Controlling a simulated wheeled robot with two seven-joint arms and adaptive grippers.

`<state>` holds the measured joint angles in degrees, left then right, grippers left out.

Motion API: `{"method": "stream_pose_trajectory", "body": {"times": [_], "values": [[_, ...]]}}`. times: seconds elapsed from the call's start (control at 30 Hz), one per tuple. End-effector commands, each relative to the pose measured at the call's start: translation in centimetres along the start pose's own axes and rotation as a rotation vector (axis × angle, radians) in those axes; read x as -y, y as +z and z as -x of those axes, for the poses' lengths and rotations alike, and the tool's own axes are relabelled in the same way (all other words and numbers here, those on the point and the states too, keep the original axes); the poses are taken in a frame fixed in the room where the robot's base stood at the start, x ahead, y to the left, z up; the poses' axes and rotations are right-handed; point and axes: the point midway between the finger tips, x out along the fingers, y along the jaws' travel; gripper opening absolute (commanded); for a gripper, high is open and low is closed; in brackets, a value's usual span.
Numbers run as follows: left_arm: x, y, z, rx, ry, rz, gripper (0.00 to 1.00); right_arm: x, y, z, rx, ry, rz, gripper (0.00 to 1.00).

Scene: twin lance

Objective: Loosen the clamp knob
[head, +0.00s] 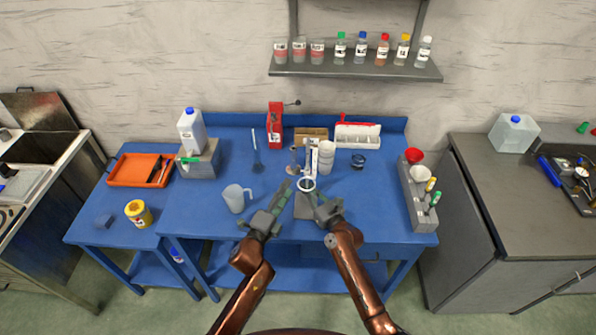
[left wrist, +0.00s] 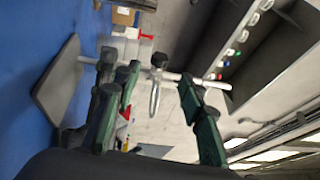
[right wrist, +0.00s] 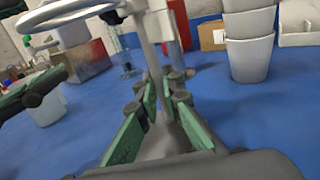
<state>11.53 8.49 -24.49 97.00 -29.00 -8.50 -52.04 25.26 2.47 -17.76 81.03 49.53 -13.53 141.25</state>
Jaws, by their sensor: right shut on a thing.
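A metal stand has a grey base plate (head: 304,208), an upright rod (head: 308,155) and a pale ring (head: 306,184) held on the rod by a clamp. In the left wrist view the dark clamp with its knob (left wrist: 158,62) sits on the rod, with the ring (left wrist: 155,98) below it. My left gripper (head: 286,187) is open beside the ring. Its fingers (left wrist: 160,90) are spread wide, and the clamp shows in the gap between them. My right gripper (head: 317,200) is shut on the rod (right wrist: 154,50) low down, below the ring. Its fingers (right wrist: 165,90) flank the rod.
White stacked cups (head: 326,157) stand close behind the stand. A clear jug (head: 236,198) is left of my left gripper. A red box (head: 275,125) and white rack (head: 357,135) are at the back. A grey holder with funnels (head: 418,200) borders the right. Blue table (head: 385,205) is free between.

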Motion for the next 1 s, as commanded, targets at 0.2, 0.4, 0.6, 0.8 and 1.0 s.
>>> {"method": "stream_pose_trajectory", "body": {"times": [0.2, 0.4, 0.6, 0.8, 1.0], "values": [[0.1, 0.0, -4.6, 0.000, 0.000, 0.002, 0.38, 0.0, 0.0, 0.0, 0.000, 0.000, 0.000, 0.00], [0.1, 0.0, -7.8, 0.001, 0.000, 0.003, 0.38, 0.0, 0.0, 0.0, 0.000, 0.000, 0.000, 0.00], [0.0, 0.1, -9.4, 0.002, 0.001, 0.003, 0.38, 0.0, 0.0, 0.0, 0.000, -0.001, 0.001, 0.00], [-0.1, 0.1, -9.6, 0.001, 0.002, 0.003, 0.38, 0.0, 0.0, 0.0, 0.000, -0.001, 0.000, 0.00], [0.0, 0.1, -9.6, 0.001, 0.002, 0.002, 0.32, 0.0, 0.0, 0.0, 0.000, -0.001, 0.000, 0.00]]}}
